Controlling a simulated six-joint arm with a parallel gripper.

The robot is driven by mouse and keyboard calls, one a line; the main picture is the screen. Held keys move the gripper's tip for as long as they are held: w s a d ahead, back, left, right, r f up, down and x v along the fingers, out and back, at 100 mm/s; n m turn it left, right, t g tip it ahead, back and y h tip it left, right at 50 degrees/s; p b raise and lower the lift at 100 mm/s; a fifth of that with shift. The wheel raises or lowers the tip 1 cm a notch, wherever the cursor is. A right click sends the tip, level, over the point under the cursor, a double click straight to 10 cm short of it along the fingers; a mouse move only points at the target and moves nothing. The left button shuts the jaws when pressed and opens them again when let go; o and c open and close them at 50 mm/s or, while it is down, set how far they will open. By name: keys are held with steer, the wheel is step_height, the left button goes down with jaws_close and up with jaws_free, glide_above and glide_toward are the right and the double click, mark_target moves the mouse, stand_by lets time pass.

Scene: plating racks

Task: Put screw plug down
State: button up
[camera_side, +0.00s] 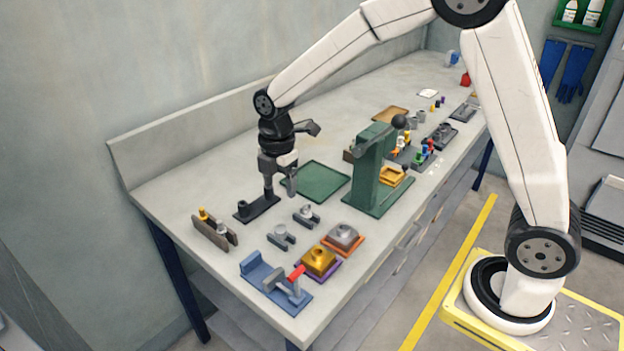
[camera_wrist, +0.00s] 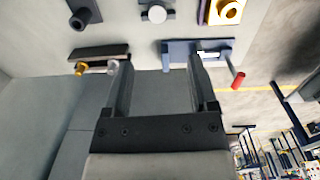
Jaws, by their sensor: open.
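My gripper (camera_side: 280,192) is open, pointing down close above the left part of the bench, and nothing shows between its fingers. The wrist view also shows the open fingers (camera_wrist: 160,62) with bare space between them. A brown rack (camera_side: 210,233) near the left edge holds a gold plug (camera_side: 203,213) and a silver plug (camera_side: 222,228). Both stand in the rack in the wrist view too, gold (camera_wrist: 80,69) and silver (camera_wrist: 113,67). Small grey holders (camera_side: 281,240) carry silver round parts. I cannot tell which part is the screw plug.
A dark block (camera_side: 243,212) with a round socket lies beside my gripper. A blue vise fixture (camera_side: 262,272) with a red handle, gold and grey blocks on trays (camera_side: 298,268), a green mat (camera_side: 315,181) and a green press (camera_side: 372,170) stand around. Bare bench lies toward the left corner.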

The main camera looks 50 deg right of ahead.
steer(key=s+d+f+m+t, duration=0.1)
steer(key=s+d+m, duration=0.1)
steer(key=s+m, duration=0.6)
steer(key=s+d+f+m+t, duration=0.1)
steer(key=s+d+m, duration=0.1)
steer(key=s+m, duration=0.6)
steer(key=m, duration=0.2)
steer(key=shift+s+d+f+m, duration=0.15)
steer(key=shift+s+f+m, duration=0.05)
steer(key=shift+f+m, duration=0.1)
